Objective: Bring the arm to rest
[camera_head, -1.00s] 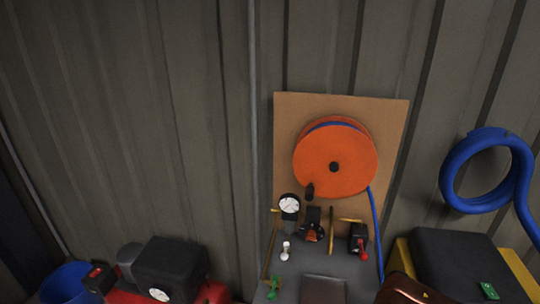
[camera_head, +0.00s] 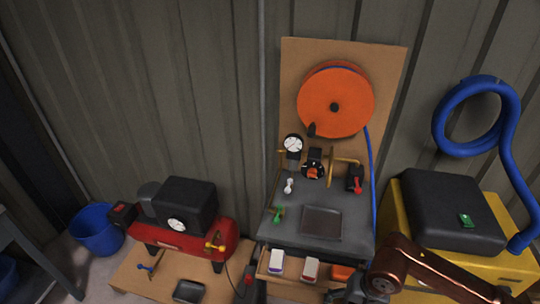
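My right arm (camera_head: 428,266), copper-coloured, comes in from the lower right corner. It reaches left in front of the bench and the yellow cabinet. Its dark wrist end, with what seems to be the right gripper (camera_head: 352,292), is at the bottom edge below the grey bench top (camera_head: 352,244). The fingers are cut off or too small to tell open from shut. I see nothing held. My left arm and gripper are not in view.
An orange hose reel (camera_head: 336,102), gauge (camera_head: 293,144) and valves stand at the back of the bench. A drawer (camera_head: 283,286) holds small boxes. A red compressor (camera_head: 190,238) and blue bucket (camera_head: 96,230) stand left. A blue hose (camera_head: 478,112) hangs above the yellow cabinet (camera_head: 398,222).

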